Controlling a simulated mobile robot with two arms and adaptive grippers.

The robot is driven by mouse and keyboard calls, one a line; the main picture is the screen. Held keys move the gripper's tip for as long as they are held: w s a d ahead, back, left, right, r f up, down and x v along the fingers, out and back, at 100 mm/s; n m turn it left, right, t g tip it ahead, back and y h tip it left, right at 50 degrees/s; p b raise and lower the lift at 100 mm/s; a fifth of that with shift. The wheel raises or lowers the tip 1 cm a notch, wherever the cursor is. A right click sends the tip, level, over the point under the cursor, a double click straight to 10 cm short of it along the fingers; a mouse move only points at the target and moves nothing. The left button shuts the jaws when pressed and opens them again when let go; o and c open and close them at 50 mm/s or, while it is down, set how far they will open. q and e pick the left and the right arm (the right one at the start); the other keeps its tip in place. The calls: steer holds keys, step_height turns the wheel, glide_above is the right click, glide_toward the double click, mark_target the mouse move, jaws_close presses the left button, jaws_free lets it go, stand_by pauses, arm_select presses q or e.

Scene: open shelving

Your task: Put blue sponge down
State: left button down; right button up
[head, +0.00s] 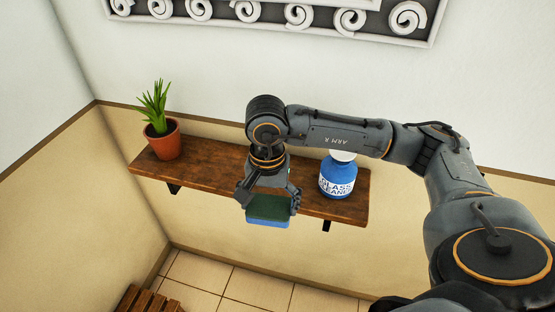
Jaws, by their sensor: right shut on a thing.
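A blue sponge (268,222) with a dark green top side is in the head view, near the middle. My right gripper (268,205) is shut on it, with one finger at each side. The gripper points down at the front edge of a brown wooden shelf (212,163). The sponge shows in front of that edge. I cannot tell its exact height against the shelf board. My left gripper is not in the view.
A potted plant (164,142) stands at the shelf's left end. A blue glass cleaner bottle (338,177) stands right of the gripper, its top partly behind my arm. The shelf is bare between plant and gripper. A slatted wooden thing (145,302) is on the floor below.

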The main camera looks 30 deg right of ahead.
mark_target(283, 208)
step_height(283, 208, up, 11)
steer(key=s+d+m+p, duration=0.2)
steer(key=m+p, duration=0.1)
steer(key=m, duration=0.2)
steer(key=shift+m, duration=0.4)
steer(key=w+d+f+p, duration=0.1)
steer(key=w+d+f, duration=0.1)
steer(key=w+f, duration=0.1)
steer(key=w+d+f+p, duration=0.2)
steer(key=w, duration=0.2)
steer(key=w+d+f+p, duration=0.2)
steer(key=w+d+f, duration=0.1)
steer(key=w, duration=0.1)
steer(key=shift+w+f, duration=0.35)
steer(key=shift+w+d+f+p, duration=0.1)
steer(key=shift+w+f+p, duration=0.1)
steer(key=shift+p, duration=0.1)
steer(key=shift+f+p, duration=0.35)
step_height(283, 208, down, 2)
steer(key=shift+f+p, duration=0.1)
steer(key=shift+p, duration=0.65)
steer(key=shift+f, duration=0.3)
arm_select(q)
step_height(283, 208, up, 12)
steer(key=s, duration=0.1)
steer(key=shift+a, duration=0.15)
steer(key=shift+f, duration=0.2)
arm_select(e)
steer(key=shift+f, duration=0.1)
